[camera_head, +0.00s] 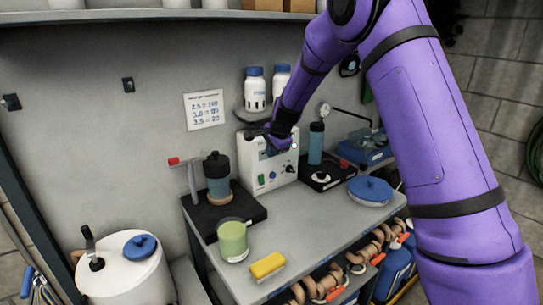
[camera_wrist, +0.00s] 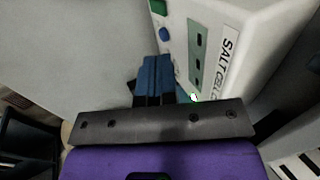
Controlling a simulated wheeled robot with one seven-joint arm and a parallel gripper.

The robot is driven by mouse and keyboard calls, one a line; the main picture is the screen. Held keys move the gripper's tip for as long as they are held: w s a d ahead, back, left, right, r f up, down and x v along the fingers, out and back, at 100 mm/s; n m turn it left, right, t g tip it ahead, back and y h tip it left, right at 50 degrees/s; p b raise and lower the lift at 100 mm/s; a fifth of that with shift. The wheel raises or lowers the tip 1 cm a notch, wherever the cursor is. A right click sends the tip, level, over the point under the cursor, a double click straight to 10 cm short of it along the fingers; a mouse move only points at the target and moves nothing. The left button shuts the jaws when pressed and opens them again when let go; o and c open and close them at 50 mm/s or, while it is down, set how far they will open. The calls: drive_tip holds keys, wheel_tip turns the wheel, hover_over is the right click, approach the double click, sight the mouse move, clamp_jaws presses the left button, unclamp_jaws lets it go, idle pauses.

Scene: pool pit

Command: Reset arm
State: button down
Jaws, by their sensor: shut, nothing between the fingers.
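My purple arm reaches down from the upper right in the head view. My gripper (camera_head: 270,132) is at the front of the white control box (camera_head: 262,174), near its top. In the wrist view my gripper (camera_wrist: 157,64) shows as two blue fingers side by side, shut and empty. The white box (camera_wrist: 266,36) is right beside the fingers there, with a grey-green panel and a label starting "SALT". I cannot tell whether the fingers touch the box.
A blue-grey canister (camera_head: 217,178) on a black stand is left of the box. A green cup (camera_head: 232,240), yellow sponge (camera_head: 268,265) and blue-lidded dish (camera_head: 370,190) stand on the grey bench (camera_head: 305,226). White bottles (camera_head: 255,90) sit on a small shelf above.

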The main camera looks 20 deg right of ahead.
drive_tip(key=s+d+r+n, duration=0.3)
drive_tip(key=s+r+n, duration=0.4)
drive_tip(key=s+r, duration=1.35)
drive_tip(key=s+d+n+h, duration=0.1)
drive_tip(key=s+n, duration=0.6)
drive_tip(key=s, duration=2)
drive_tip(key=shift+s+d+f+h, duration=0.2)
drive_tip(key=shift+s+d+h, duration=0.15)
drive_tip(key=shift+d, duration=0.55)
